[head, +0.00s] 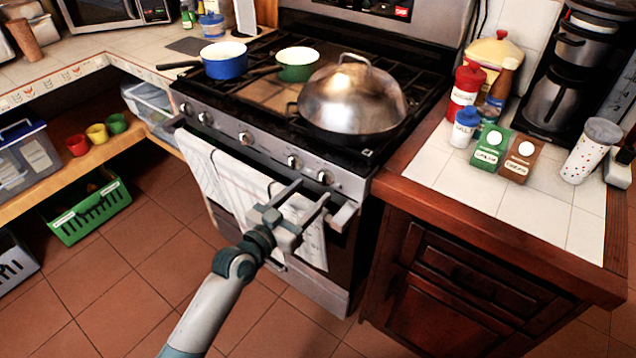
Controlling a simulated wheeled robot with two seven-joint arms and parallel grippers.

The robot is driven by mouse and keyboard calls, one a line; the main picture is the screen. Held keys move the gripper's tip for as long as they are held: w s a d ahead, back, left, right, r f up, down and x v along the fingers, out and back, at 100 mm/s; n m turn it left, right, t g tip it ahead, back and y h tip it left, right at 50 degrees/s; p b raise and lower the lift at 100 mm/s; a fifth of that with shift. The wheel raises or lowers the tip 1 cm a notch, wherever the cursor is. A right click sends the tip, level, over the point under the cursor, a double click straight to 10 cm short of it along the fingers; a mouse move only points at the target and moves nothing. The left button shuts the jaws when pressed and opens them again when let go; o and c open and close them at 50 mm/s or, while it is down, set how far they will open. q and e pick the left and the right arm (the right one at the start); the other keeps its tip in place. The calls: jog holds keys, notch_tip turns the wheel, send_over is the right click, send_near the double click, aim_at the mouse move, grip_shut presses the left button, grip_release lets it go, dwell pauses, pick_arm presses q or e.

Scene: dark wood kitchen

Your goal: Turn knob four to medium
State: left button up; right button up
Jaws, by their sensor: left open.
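The stove's front panel carries a row of round silver knobs. Knob four, counted from the left, (294,162) is on the right half of the panel, and the last knob (325,177) is just to its right. My left gripper (313,190) is open and empty. Its fingers point up toward the panel, and in the picture the tips lie just below these two knobs, apart from knob four. The exact depth gap is hard to tell, and knob four's pointer is too small to read. My right gripper is not in view.
A towel (226,178) hangs on the oven handle (344,216) beside my left gripper. A domed metal lid (353,97), a blue pot (225,63) and a green pot (297,66) are on the stove. The wooden counter (470,225) stands to the right.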

aim_at(321, 182)
pick_arm(q)
jog(key=shift+x, duration=2.2)
jog(key=c, duration=1)
